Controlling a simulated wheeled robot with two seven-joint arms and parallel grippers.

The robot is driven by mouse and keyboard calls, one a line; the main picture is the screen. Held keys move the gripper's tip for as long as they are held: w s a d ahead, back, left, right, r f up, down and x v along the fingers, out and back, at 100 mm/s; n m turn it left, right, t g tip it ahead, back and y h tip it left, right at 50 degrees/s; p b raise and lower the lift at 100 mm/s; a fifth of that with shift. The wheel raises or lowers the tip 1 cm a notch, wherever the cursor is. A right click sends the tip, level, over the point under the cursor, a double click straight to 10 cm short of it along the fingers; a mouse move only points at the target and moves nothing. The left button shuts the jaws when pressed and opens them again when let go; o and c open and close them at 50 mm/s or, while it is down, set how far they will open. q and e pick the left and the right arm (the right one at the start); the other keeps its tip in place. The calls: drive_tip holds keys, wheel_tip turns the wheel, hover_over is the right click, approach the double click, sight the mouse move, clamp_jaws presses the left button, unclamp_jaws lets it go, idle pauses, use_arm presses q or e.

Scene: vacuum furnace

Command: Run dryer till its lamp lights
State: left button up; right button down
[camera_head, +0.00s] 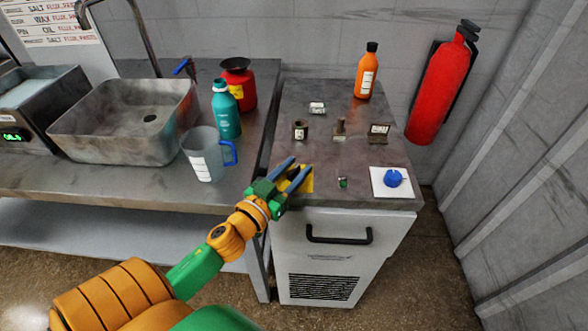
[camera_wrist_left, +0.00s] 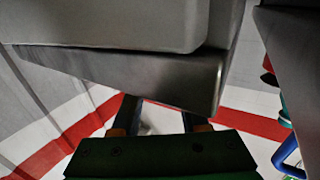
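The grey cabinet (camera_head: 340,237), with a black handle and a dark vent grille, stands right of the sink bench; it looks like the dryer. On its top near the front right, a blue knob (camera_head: 393,177) sits on a white plate. A small green piece (camera_head: 343,183), possibly the lamp, is left of that plate; I cannot tell whether it is lit. My left gripper (camera_head: 298,168) is open, its two fingers over the cabinet's front left corner by a yellow patch (camera_head: 307,181). The left wrist view shows the fingers apart (camera_wrist_left: 160,118) with nothing between them. My right gripper is not in view.
Several small metal parts (camera_head: 340,130) stand on the cabinet top, with an orange bottle (camera_head: 367,72) behind. A jug (camera_head: 203,155), teal bottle (camera_head: 225,112) and red container (camera_head: 240,82) stand on the left bench. A fire extinguisher (camera_head: 437,90) hangs at right.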

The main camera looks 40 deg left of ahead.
sight(289, 176)
use_arm(q)
drive_tip(key=s+b, duration=0.1)
drive_tip(key=s, duration=0.6)
drive_tip(key=shift+s, duration=0.1)
idle(0.5)
